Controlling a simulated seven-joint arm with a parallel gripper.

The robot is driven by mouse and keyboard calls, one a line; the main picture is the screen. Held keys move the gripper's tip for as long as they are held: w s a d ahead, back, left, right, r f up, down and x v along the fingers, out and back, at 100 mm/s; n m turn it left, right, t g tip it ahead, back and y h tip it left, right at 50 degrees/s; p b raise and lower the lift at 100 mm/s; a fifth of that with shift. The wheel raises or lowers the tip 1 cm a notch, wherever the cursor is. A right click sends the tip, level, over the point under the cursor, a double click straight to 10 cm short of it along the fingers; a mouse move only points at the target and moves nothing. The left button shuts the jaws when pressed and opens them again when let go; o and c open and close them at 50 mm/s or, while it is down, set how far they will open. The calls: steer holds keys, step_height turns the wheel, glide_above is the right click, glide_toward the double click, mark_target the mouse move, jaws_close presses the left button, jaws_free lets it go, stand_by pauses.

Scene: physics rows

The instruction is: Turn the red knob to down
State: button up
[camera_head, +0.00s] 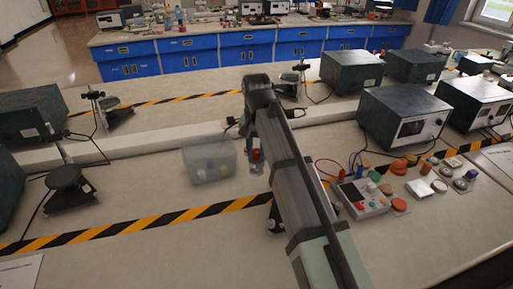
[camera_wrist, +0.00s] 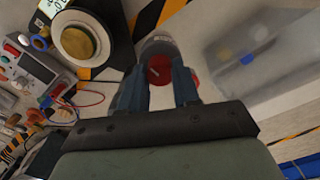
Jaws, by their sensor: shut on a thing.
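The red knob (camera_wrist: 160,66) shows in the wrist view on top of a round grey body (camera_wrist: 158,44). A short light mark lies across its face, slightly slanted in this view. My gripper (camera_wrist: 162,73) is shut on the red knob, with one dark blue finger on each side. More red shows just outside the right finger. In the head view my arm covers most of this spot. A small red patch (camera_head: 256,154) shows beside the arm there; I cannot tell if it is the knob. My fingertips are hidden in that view.
A translucent bin (camera_head: 209,160) with small coloured items stands left of my arm. To the right are a control box (camera_head: 362,198) with leads, several small coloured parts and grey instruments (camera_head: 403,115). Striped tape (camera_head: 130,228) crosses the bench.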

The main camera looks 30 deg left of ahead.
mark_target(257, 150)
steer(key=shift+m, duration=2.2)
steer(key=o, duration=1.1)
steer(key=shift+c, duration=0.2)
step_height(257, 150, up, 14)
steer(key=shift+f, duration=0.15)
steer(key=shift+w, duration=0.1)
